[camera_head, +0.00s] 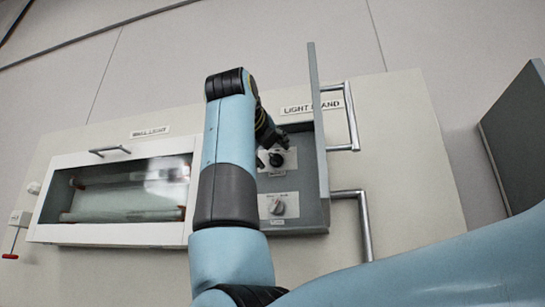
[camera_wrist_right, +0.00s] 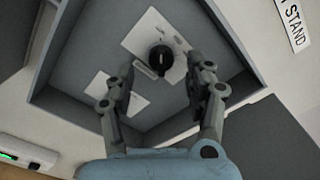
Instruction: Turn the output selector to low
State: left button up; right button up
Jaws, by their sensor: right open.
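A black round knob (camera_head: 277,160) sits on a white plate in the upper part of an open grey box. It also shows in the right wrist view (camera_wrist_right: 160,57), between and just beyond the fingertips. A second, grey knob (camera_head: 278,207) sits on another white plate below it. The small labels are too blurred to read, so I cannot tell which knob is the output selector or its setting. My right gripper (camera_head: 272,150) is open at the black knob, one finger to each side in the right wrist view (camera_wrist_right: 160,75). Contact is not clear. My left gripper is out of view.
The grey box (camera_head: 300,218) has raised walls and a tall panel (camera_head: 318,120) on its right side. Metal handles (camera_head: 366,225) stand right of it. A glass-fronted case (camera_head: 110,235) lies to the left. My arm hides part of the box's left side.

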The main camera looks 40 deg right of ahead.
jog(key=v, duration=0.4)
jog(key=shift+f, duration=0.1)
dwell(0.5)
